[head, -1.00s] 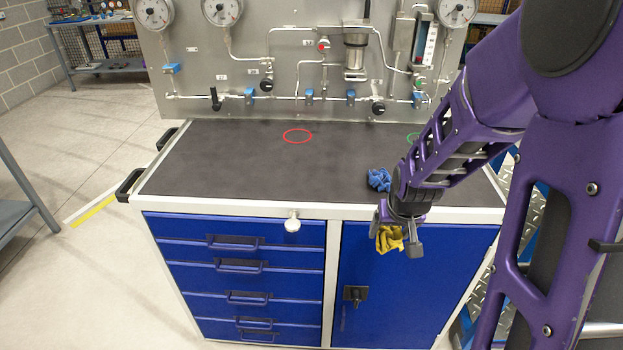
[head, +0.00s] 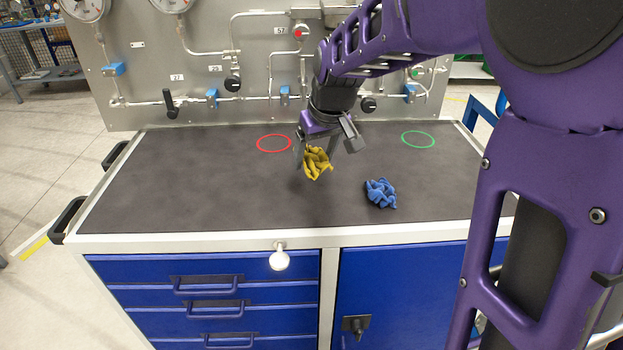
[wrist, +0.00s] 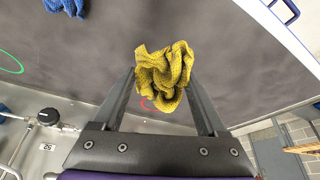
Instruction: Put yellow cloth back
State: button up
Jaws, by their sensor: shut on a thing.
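A crumpled yellow cloth (head: 317,163) is held between the fingers of my gripper (head: 325,146), above the dark bench top. It also shows in the wrist view (wrist: 165,77), between the two fingertips (wrist: 163,84). A crumpled blue cloth (head: 381,193) lies on the bench top to the right of the yellow one. A red ring (head: 273,143) is marked on the bench to the left of my gripper. A green ring (head: 418,139) is marked at the right rear. In the wrist view the yellow cloth and gripper hide part of the red ring.
The bench (head: 180,185) has blue drawers and a door below, and a white knob (head: 280,257) at its front edge. A gauge panel (head: 200,60) with pipes and valves stands along the back edge. The left part of the bench top is clear.

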aim_at(322, 166)
notch_tip(322, 166, down, 8)
jog(key=shift+s+r+b, duration=0.1)
jog(key=shift+b, duration=0.5)
jog(key=shift+f, duration=0.2)
jog(key=o, duration=1.2)
jog(key=shift+o, duration=0.2)
jog(key=shift+r, duration=0.45)
jog(key=p+v, duration=0.2)
jog(key=v, duration=0.9)
jog(key=shift+s+d+r, duration=0.1)
jog(key=shift+s+r, duration=0.05)
jog(key=shift+s, duration=0.15)
